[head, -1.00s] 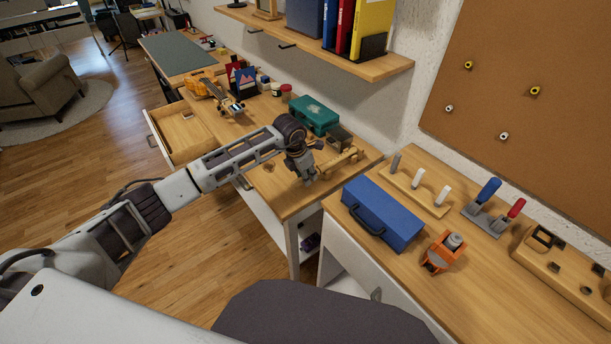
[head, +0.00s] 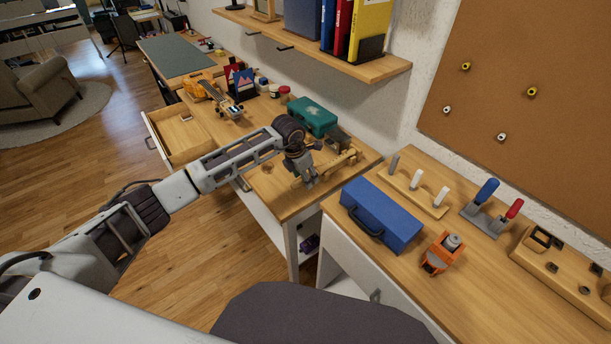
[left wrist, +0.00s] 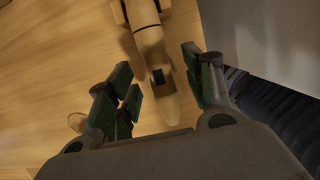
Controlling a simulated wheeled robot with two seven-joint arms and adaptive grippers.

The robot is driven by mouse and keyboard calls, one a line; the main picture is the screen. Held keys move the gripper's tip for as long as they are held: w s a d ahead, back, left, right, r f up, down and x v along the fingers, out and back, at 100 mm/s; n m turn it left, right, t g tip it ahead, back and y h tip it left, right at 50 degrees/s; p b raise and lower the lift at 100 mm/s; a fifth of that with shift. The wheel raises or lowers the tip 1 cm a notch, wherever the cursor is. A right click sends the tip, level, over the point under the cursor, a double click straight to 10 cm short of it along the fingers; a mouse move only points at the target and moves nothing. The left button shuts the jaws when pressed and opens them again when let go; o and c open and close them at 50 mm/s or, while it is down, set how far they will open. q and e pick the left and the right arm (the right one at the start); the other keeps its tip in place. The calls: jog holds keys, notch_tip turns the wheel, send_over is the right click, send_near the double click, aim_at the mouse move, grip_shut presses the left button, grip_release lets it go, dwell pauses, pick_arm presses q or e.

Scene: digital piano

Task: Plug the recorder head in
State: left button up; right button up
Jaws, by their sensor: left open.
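A tan wooden recorder head (left wrist: 150,45) with a small dark window runs down the left wrist view between my left gripper's fingers. In the head view, a light wooden piece (head: 347,161), likely part of the recorder, lies on the bench just beyond the gripper. My left gripper (head: 309,183) is low over the right end of the bench. Its fingers (left wrist: 162,85) are open on either side of the recorder head, with a gap visible on the right. My right gripper is not in view.
A green case (head: 313,116) and a dark box (head: 340,138) stand behind the gripper. A blue toolbox (head: 382,214) sits on the right-hand bench. An open drawer (head: 180,137) juts out at left. The bench (head: 287,205) is bare at its front corner.

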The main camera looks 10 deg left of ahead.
pick_arm(q)
jog(key=shift+p+v, duration=1.45)
jog(key=shift+v, duration=0.95)
jog(key=v, duration=1.2)
jog(key=shift+f, duration=0.15)
